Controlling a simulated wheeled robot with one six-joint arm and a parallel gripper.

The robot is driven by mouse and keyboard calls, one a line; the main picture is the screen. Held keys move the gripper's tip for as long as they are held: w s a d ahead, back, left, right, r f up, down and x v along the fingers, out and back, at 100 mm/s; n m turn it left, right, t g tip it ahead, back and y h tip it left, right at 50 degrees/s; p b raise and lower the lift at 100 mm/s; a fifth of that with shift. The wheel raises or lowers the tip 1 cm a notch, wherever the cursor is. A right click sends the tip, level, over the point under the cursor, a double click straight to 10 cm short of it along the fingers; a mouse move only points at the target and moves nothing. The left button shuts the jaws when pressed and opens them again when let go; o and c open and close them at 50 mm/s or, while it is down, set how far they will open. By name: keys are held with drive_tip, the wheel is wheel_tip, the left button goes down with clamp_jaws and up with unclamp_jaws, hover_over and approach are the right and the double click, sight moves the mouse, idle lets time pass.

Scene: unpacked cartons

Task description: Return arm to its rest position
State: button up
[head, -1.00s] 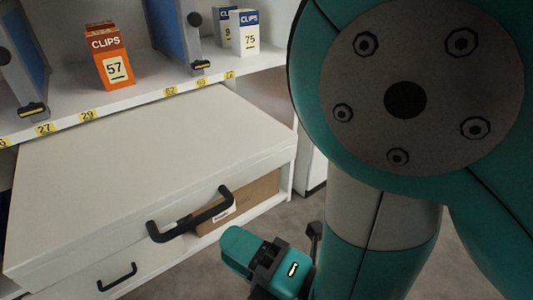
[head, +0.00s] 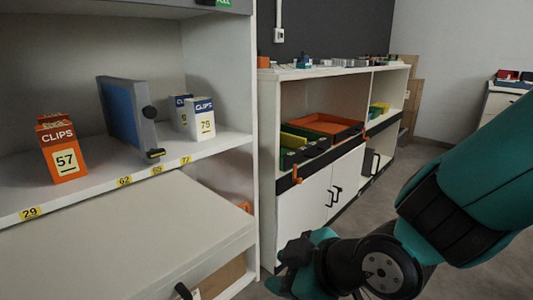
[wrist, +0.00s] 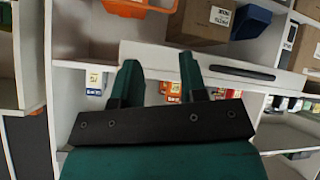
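My gripper (wrist: 160,70) shows in the wrist view with its two teal fingers apart and nothing held between them. In the head view my teal and dark arm reaches in from the right, and its wrist end is low in the middle, in front of the white cabinets. Which part there is the fingers is hard to tell. The wrist view looks upside down, with shelves and boxes well beyond the fingers.
Below is a white drawer unit (head: 150,225). A low cabinet (head: 318,198) with an orange tray (head: 325,124) stands behind my arm. Grey floor is open at right.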

drive_tip(key=s+d+r+m+g+h+p, duration=0.2)
drive_tip(key=s+d+r+m+g+h, duration=0.2)
drive_tip(key=s+d+r+m+g, duration=0.45)
drive_tip(key=s+d+r+t+p, duration=0.1)
drive_tip(key=d+r+p, duration=0.1)
drive_tip(key=r+p, duration=1.6)
drive_tip(key=s+d+r+n+t+p, duration=0.1)
drive_tip(key=r+p, duration=1.7)
drive_tip(key=shift+s+d+r, duration=0.2)
drive_tip(key=shift+s+d, duration=0.05)
drive_tip(key=shift+d, duration=0.1)
